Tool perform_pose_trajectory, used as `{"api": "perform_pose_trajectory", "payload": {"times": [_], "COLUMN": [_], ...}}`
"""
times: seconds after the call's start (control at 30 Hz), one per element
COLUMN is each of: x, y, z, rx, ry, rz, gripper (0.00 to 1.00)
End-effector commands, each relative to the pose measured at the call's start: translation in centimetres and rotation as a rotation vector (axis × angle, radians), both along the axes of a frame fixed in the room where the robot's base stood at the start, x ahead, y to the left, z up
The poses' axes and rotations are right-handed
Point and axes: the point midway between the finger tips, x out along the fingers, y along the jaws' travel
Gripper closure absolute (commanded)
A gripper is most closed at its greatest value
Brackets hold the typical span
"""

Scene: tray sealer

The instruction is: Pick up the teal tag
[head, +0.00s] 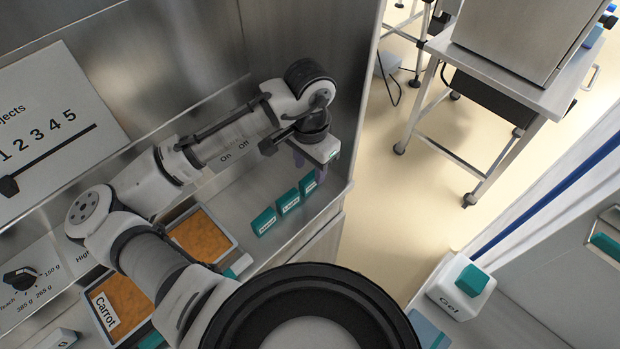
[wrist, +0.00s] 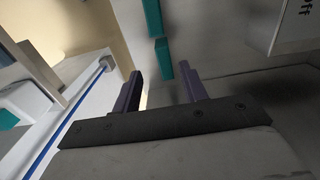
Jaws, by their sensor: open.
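Three teal tags stand in a slanted row on the steel ledge in the head view: a near one (head: 264,221), a middle one (head: 288,203) and a far one (head: 309,185). Each has small white lettering too small to read. My gripper (head: 309,170) points down above the far end of the row, close to the far tag. In the wrist view my gripper (wrist: 160,80) is open with nothing between its fingers. One teal tag (wrist: 161,52) shows just beyond the gap between the fingertips, and another teal piece (wrist: 152,17) lies behind it.
Orange-filled trays (head: 200,236) lie left of the row, one by a Carrot label (head: 105,310). A steel wall panel (head: 310,35) rises behind my arm. A white Gel container (head: 455,285) with a teal top stands at lower right. Open floor (head: 400,200) lies right of the ledge.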

Motion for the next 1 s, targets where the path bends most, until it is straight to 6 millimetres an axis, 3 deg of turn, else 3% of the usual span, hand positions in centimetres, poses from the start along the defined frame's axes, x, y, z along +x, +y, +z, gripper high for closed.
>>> {"api": "perform_pose_trajectory", "payload": {"times": [0.27, 0.5, 0.8, 1.0], "x": [0.4, 0.9, 0.9, 0.9], "y": [0.0, -0.1, -0.1, -0.1], "z": [-2.1, -5.5, -6.1, -6.1], "rx": [0.0, 0.0, 0.0, 0.0], "ry": [0.0, 0.0, -0.001, -0.001], "rz": [0.001, 0.001, 0.0, 0.0], "gripper": [0.57, 0.57, 0.57, 0.82]}}
